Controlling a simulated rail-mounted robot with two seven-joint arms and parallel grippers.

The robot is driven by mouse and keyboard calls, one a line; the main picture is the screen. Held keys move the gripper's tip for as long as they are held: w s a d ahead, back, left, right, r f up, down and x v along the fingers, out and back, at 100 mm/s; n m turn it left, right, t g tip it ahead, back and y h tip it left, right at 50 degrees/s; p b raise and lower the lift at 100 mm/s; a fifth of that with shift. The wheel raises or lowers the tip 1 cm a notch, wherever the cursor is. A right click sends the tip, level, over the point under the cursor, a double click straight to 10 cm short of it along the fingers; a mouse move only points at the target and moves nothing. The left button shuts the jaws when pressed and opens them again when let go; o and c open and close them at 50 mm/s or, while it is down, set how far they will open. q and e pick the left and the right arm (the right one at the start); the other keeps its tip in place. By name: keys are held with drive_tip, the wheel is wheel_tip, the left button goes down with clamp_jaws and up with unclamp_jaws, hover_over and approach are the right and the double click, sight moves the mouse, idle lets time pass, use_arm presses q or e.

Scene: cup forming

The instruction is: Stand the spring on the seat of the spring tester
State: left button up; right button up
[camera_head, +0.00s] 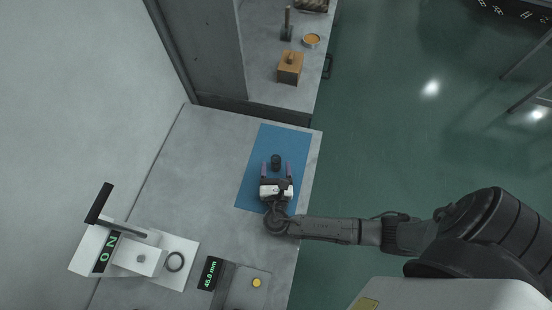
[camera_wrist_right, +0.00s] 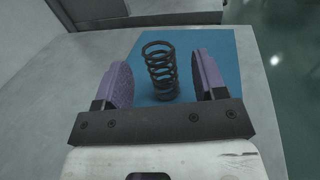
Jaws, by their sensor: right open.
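A black coil spring (camera_head: 276,161) stands upright on a blue mat (camera_head: 287,137) in the head view. In the right wrist view the spring (camera_wrist_right: 161,72) shows ahead, between the lines of my two purple finger pads. My right gripper (camera_head: 276,170) is open over the mat, with the spring just beyond or between its fingertips; I cannot tell exactly which. The spring tester (camera_head: 142,257) is at the lower left of the bench, white with a black lever. A dark ring (camera_head: 175,262), which looks like its seat, is on its base plate and bare. My left gripper is not in view.
A box with a green "45.0 mm" display (camera_head: 210,273) and a grey box with a yellow button (camera_head: 257,283) stand right of the tester. A grey cabinet or wall (camera_head: 200,45) is behind. A wooden block (camera_head: 290,68) is on the far bench. The bench between mat and tester is clear.

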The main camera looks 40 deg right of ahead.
sight(276, 155)
drive_tip(key=x, duration=0.4)
drive_tip(key=shift+w+d+r, duration=0.2)
drive_tip(key=shift+w+d, duration=0.05)
drive_tip(key=shift+d, duration=0.05)
drive_tip(key=shift+c, duration=0.5)
drive_tip(key=c, duration=0.9)
